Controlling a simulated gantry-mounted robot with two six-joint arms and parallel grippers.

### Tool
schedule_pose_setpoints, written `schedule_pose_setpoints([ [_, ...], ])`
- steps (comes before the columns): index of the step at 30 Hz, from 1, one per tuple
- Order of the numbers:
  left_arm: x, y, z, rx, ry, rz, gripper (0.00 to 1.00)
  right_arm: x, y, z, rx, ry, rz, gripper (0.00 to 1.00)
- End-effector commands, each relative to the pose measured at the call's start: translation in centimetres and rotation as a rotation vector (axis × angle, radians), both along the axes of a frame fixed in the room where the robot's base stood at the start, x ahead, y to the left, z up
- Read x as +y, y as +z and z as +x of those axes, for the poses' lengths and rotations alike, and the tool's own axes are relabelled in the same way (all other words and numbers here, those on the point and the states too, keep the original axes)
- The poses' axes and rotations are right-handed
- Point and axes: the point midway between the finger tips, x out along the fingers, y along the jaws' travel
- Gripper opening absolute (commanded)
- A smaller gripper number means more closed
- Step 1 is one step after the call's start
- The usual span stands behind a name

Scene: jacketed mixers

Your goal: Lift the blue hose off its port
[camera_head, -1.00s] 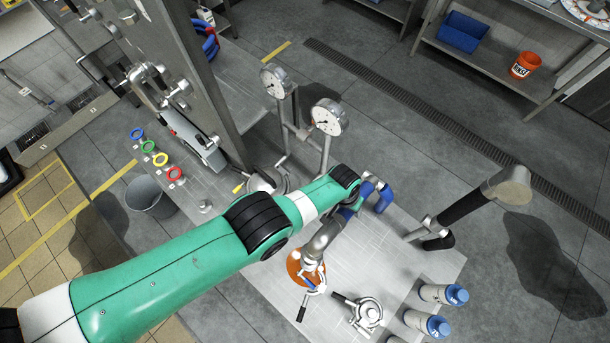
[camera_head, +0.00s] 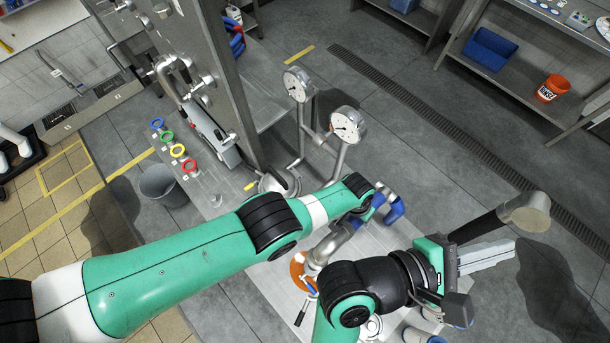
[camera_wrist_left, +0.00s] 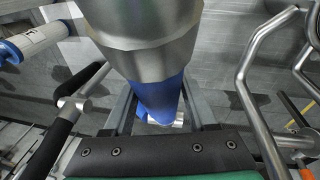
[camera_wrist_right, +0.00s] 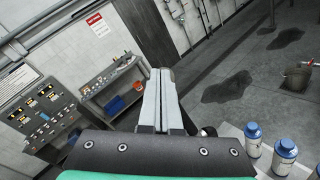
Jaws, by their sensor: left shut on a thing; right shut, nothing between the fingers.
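The blue hose (camera_head: 394,212) is in the head view right of centre, with a grey metal elbow (camera_head: 330,243) running down toward an orange disc (camera_head: 297,270) on the bench. My left gripper (camera_head: 368,204) is at the blue section. In the left wrist view its fingers (camera_wrist_left: 160,100) are shut around the blue hose (camera_wrist_left: 158,92), below a wide metal collar (camera_wrist_left: 145,45). My right arm hides part of the disc, and I cannot tell whether the elbow touches the port. My right gripper (camera_head: 488,256) is shut and empty, pointing right above the bench.
Two pressure gauges (camera_head: 347,124) stand on pipes behind my left arm. Coloured rings (camera_head: 178,150) line the bench at left, near a grey bucket (camera_head: 160,186). A black-and-grey post (camera_head: 524,212) stands at right. Blue-capped bottles (camera_wrist_right: 285,157) stand near my right gripper.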

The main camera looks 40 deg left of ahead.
Motion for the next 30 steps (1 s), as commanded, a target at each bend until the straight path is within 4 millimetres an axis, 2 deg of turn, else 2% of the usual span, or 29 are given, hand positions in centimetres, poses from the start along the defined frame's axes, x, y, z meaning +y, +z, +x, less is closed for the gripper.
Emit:
schedule_pose_setpoints([
  [1,-0.1,0.2,0.1,-0.003,-0.002,-0.001,0.00,3.0,-4.1,-0.8,0.107,0.067,0.042,0.00],
  [4,-0.1,0.2,0.1,-0.003,-0.002,-0.001,0.00,8.5,-12.4,-4.3,0.340,0.187,0.100,0.00],
  [6,-0.1,0.2,0.1,-0.003,-0.001,-0.001,0.00,11.7,-17.8,-8.0,0.508,0.267,0.095,0.00],
  [8,0.0,0.2,0.1,-0.003,-0.001,-0.001,0.00,14.1,-22.0,-12.0,0.647,0.346,0.056,0.00],
  [9,0.0,0.2,0.1,-0.003,-0.001,-0.001,0.00,15.4,-24.6,-14.8,0.730,0.407,0.011,0.00],
  [12,0.0,0.2,0.1,-0.003,-0.001,-0.001,0.00,17.6,-28.9,-20.9,0.844,0.554,-0.119,0.00],
  [15,0.0,0.1,0.1,-0.002,-0.001,-0.001,0.00,18.3,-30.6,-24.6,0.869,0.648,-0.222,0.00],
  [19,0.0,0.1,0.1,-0.001,-0.001,-0.001,0.00,19.0,-31.3,-27.1,0.873,0.724,-0.284,0.00],
  [24,0.0,0.1,0.1,-0.001,-0.001,-0.001,0.00,19.6,-31.3,-27.8,0.868,0.750,-0.295,0.00],
  [30,0.0,0.1,0.0,0.000,-0.001,0.000,0.00,19.5,-32.2,-26.8,0.868,0.746,-0.294,0.00],
])
